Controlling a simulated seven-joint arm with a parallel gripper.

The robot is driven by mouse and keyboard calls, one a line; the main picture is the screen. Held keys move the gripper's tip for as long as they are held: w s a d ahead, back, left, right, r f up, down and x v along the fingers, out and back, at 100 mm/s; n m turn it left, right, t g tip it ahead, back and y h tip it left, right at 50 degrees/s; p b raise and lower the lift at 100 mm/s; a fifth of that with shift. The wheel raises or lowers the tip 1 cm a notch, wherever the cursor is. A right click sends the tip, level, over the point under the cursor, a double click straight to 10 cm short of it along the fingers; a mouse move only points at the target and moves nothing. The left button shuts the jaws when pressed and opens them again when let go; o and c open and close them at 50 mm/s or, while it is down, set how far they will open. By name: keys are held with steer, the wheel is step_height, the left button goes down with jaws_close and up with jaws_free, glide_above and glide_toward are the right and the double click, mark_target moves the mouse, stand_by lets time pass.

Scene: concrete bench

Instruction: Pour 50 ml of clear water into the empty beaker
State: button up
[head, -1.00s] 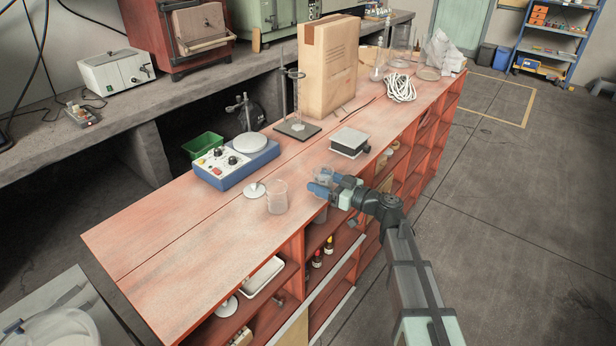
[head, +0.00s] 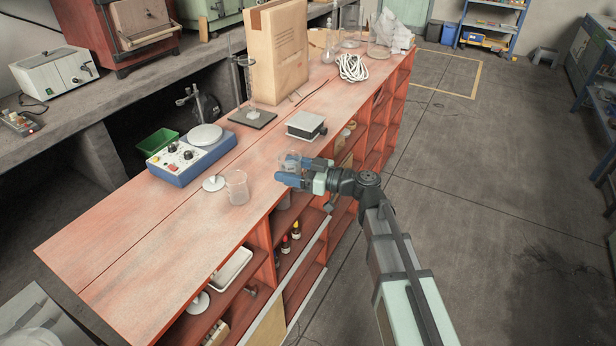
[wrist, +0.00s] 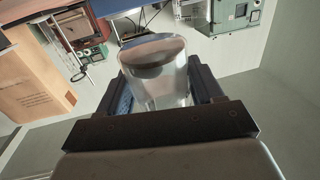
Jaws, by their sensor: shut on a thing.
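The empty beaker (head: 237,188) is clear glass and stands upright on the red bench top (head: 130,255), near its front edge. My gripper (head: 288,172) is just right of it, by the front edge of the bench, with a gap between them. It is shut on a second clear glass beaker (head: 290,157), partly hidden by the fingers. This held beaker fills the middle of the wrist view (wrist: 155,78), between the two blue fingers. It looks clear inside; its liquid level cannot be read. Its exact tilt is hard to tell.
A white round stand (head: 213,183) and a blue stirrer with knobs (head: 185,158) are behind the empty beaker. A small grey box-like device (head: 305,125), a cardboard box (head: 278,55) and white rope (head: 353,67) lie farther back. The bench's near left part is bare.

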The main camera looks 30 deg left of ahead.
steer(key=s+a+r+n+t+h, duration=0.2)
steer(key=a+r+t+h, duration=0.1)
steer(key=a, duration=0.4)
steer(key=w+d+r+m+t, duration=0.2)
steer(key=w+d+m+t, duration=0.1)
steer(key=w+d, duration=0.8)
steer(key=w+d+r+m+t, duration=0.1)
steer(key=w+d+m+t, duration=0.15)
steer(key=w+d, duration=0.85)
steer(key=w+d+r+m+t+h, duration=0.1)
steer(key=w+d+m+t+h, duration=0.1)
steer(key=d, duration=1.1)
steer(key=w+d+r+m+t+h, duration=0.1)
steer(key=w+d+m+t+h, duration=0.2)
steer(key=d, duration=1)
steer(key=w+d+r+m+t+h, duration=0.1)
steer(key=w+d+m+t+h, duration=0.2)
steer(key=d+m+h, duration=0.5)
steer(key=shift+d+r+t+h, duration=0.25)
steer(key=shift+d+t+h, duration=0.6)
steer(key=shift+d, duration=2.25)
